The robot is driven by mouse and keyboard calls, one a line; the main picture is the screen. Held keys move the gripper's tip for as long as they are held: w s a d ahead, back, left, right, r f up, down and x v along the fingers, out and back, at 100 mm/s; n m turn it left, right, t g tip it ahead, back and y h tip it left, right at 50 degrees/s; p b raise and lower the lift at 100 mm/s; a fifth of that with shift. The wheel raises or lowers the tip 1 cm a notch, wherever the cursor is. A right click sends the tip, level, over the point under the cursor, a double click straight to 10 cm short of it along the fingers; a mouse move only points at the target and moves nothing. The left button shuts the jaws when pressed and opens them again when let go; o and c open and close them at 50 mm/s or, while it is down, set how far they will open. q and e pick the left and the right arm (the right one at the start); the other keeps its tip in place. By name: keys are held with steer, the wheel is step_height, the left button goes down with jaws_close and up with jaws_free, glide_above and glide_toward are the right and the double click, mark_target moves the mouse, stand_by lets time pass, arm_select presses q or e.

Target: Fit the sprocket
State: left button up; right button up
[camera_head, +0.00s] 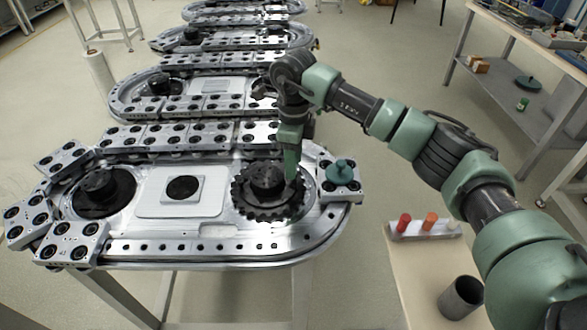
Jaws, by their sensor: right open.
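The sprocket (262,211), a black toothed wheel, lies around the dark hub (267,178) at the right end of the nearest ring track (200,248). It looks about level; I cannot tell whether it is fully seated. My right gripper (291,180) points down over the sprocket's right part, beside the hub. It is open, with its green finger close to the sprocket; I cannot tell whether it touches. My left gripper is not in view.
A dark round hub (101,190) stands at the track's left end. A green knobbed part (341,171) sits on a block at the right. A side table holds colored pegs (429,221) and a dark cup (461,297). More tracks (190,85) stand behind.

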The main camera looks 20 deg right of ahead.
step_height(320, 180, up, 6)
steer(key=shift+f+b, duration=0.25)
steer(key=shift+b, duration=0.15)
steer(key=shift+f, duration=0.1)
stand_by(0.5)
